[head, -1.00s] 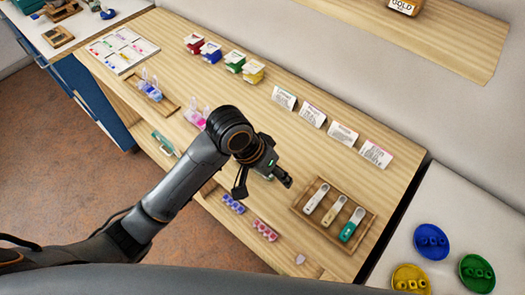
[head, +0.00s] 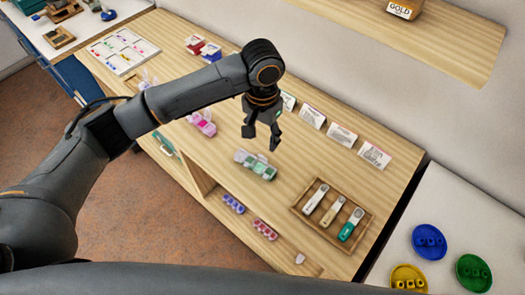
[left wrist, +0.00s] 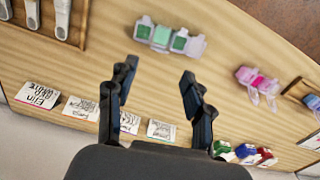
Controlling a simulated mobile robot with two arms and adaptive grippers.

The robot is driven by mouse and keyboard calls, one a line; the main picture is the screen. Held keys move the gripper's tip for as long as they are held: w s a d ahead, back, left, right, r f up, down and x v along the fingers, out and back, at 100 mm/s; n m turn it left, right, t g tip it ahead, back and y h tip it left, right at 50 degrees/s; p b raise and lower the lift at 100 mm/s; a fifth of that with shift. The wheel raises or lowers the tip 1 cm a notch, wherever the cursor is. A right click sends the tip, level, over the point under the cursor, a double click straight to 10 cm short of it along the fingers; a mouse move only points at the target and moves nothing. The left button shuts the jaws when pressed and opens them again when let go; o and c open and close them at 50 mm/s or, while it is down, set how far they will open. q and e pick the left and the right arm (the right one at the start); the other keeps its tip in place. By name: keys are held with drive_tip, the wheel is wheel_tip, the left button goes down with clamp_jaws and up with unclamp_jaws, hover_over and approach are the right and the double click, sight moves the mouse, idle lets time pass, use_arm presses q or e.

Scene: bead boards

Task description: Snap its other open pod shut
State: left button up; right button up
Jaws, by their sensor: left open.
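A pod strip with green contents (head: 257,166) lies on the wooden bench in the middle of the head view. It also shows at the top of the left wrist view (left wrist: 170,38), with pale clear lids; which lids are fully shut is too small to tell. A pink pod strip (head: 203,124) lies further left, and the left wrist view shows the pink strip (left wrist: 257,80) with clear lids sticking out. My left gripper (head: 262,140) is open and empty, pointing down above the bench just behind the green strip, apart from it. My right gripper is not in view.
A wooden tray (head: 294,208) with several handled tools is to the right. Printed cards (head: 342,134) stand along the back. Blue beads (head: 233,203) and red beads (head: 264,229) sit at the front edge. Colored boxes stand at the back left. Bare bench lies around the green strip.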

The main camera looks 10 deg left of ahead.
sight(262, 156)
use_arm(q)
wheel_tip(262, 156, down, 9)
drive_tip(key=shift+r+p, duration=0.2)
drive_tip(key=shift+p, duration=0.45)
clamp_jaws()
drive_tip(key=shift+s+a+r+t+h+p, duration=0.15)
drive_tip(key=shift+s+t+h+p, duration=0.35)
drive_tip(key=shift+p, duration=0.6)
drive_tip(key=shift+s+a+f+t+p, duration=0.2)
drive_tip(key=shift+t+p, duration=0.3)
drive_tip(key=shift+t, duration=0.2)
drive_tip(key=shift+s+f+t+h, duration=0.2)
drive_tip(key=shift+t+h, duration=0.3)
drive_tip(key=shift+t, duration=0.2)
drive_tip(key=shift+s+a+f+t+h, duration=0.15)
drive_tip(key=shift+f+t+h, duration=0.2)
drive_tip(key=shift+t, duration=0.35)
drive_tip(key=shift+s+t+h, duration=0.1)
drive_tip(key=shift+t+h, duration=0.15)
drive_tip(key=shift+t, duration=0.15)
drive_tip(key=shift+r, duration=0.1)
